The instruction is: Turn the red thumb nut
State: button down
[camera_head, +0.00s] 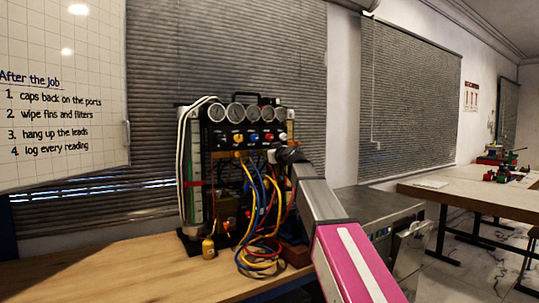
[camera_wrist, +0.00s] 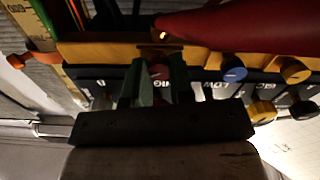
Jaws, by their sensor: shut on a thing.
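A small red round piece (camera_wrist: 158,72), which looks like the red thumb nut, sits against a brass-coloured bar (camera_wrist: 110,52) in the wrist view. My gripper (camera_wrist: 158,88) has its green fingers closed on either side of it, and they cover part of it. In the head view my gripper (camera_head: 279,155) reaches the right front of the gauge rig (camera_head: 222,137), just below its knob row. The nut itself is hidden there behind my gripper and arm.
A blurred red hose (camera_wrist: 240,32) crosses close above my fingers in the wrist view. A blue knob (camera_wrist: 235,73) and an orange knob (camera_wrist: 295,70) stand to the right. Yellow, blue and red hoses (camera_head: 262,215) hang before the rig. The wooden bench (camera_head: 110,272) is clear at left.

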jog(key=m, duration=0.5)
dwell(0.5)
jog(key=c, duration=1)
grip_release()
jog(key=v, duration=1.1)
